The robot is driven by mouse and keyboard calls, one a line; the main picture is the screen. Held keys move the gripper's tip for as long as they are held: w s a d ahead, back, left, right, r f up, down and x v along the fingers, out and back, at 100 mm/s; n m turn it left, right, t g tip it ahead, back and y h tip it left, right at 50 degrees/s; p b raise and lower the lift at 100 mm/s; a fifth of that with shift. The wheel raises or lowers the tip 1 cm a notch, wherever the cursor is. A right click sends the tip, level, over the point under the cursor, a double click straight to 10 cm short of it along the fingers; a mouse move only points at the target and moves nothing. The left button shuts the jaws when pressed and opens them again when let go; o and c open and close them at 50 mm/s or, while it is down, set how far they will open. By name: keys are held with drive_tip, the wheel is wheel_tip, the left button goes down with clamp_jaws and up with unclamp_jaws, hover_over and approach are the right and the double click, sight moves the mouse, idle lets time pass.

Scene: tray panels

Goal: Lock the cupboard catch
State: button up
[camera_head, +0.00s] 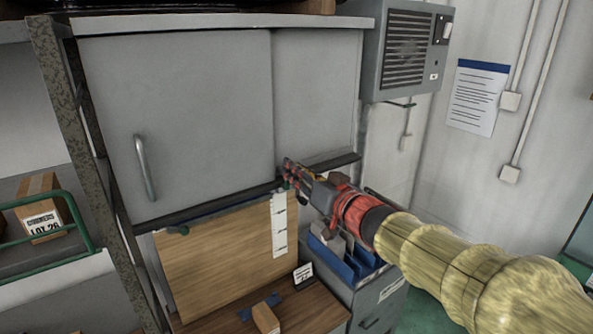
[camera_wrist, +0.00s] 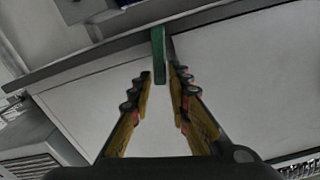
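The grey cupboard (camera_head: 190,110) has a sliding door with a bar handle (camera_head: 144,167) on its left and a second panel (camera_head: 315,95) on the right. In the wrist view a narrow green piece, apparently the catch (camera_wrist: 158,55), stands at the cupboard's dark lower edge. My gripper (camera_head: 288,176) is at that edge, near where the two panels meet. In the wrist view my gripper (camera_wrist: 157,76) is open, with its fingertips on either side of the green piece's near end. A gap shows on the left; the right finger is very close, and contact is unclear.
A wooden board (camera_head: 225,250) and a desk lie below the cupboard. A grey vented box (camera_head: 406,50) hangs at right. A rusty post (camera_head: 75,130) and a shelf with a carton (camera_head: 42,208) are at left.

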clamp_jaws()
drive_tip(key=n+b, duration=0.1)
drive_tip(key=a+n+b, duration=0.1)
drive_tip(key=n, duration=0.1)
drive_tip(key=shift+s+a+r, duration=0.1)
drive_tip(key=shift+s+r, duration=0.05)
drive_tip(key=shift+s, duration=0.25)
drive_tip(key=shift+o, duration=1.9)
unclamp_jaws()
drive_tip(key=shift+s, duration=0.1)
